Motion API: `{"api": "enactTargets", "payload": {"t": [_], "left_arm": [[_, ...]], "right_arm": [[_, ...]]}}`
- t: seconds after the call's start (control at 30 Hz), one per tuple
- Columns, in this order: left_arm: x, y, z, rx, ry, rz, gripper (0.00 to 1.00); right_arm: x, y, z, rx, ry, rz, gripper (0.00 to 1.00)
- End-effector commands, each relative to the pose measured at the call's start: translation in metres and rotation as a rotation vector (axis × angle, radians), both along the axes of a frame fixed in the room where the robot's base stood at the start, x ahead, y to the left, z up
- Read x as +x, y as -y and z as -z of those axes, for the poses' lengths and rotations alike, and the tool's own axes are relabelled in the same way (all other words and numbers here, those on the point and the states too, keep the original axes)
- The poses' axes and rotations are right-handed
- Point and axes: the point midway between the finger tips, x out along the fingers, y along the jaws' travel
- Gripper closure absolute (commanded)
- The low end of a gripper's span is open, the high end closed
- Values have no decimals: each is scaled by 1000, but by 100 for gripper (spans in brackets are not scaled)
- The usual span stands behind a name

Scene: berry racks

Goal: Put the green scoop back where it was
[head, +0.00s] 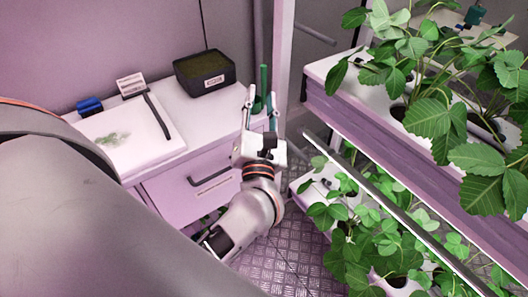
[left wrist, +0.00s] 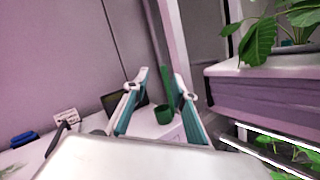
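The green scoop (head: 264,80) stands with its handle up at the right end of the white counter, partly hidden by my left gripper (head: 262,98) in the head view. In the left wrist view, the green scoop (left wrist: 164,113) shows its round cup low and its handle rising above it. My left gripper (left wrist: 162,84) is open, its two fingers apart. The scoop shows in the gap between the fingers; I see no finger closed on it. Whether the cup rests on the counter is hard to tell. My right gripper is not in view.
The white counter (head: 205,118) carries a dark tray (head: 204,74), a blue item (head: 89,105), a small label card (head: 131,85) and a white board (head: 120,150) with a dark bar. A plant rack (head: 395,150) with leafy plants stands close on the right. A post rises behind the scoop.

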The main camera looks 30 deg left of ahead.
Motion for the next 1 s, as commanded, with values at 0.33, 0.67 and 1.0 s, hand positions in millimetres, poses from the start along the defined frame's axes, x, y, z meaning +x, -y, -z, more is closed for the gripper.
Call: {"api": "enactTargets", "payload": {"t": [0.33, 0.67, 1.0], "left_arm": [[-26, 129, 139, 1645, -370, 182, 74], [-120, 118, 359, 2683, -611, 574, 74], [-145, 100, 395, 2865, -643, 672, 74]], "right_arm": [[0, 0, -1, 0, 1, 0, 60], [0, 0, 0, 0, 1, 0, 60], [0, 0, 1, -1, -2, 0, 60]]}}
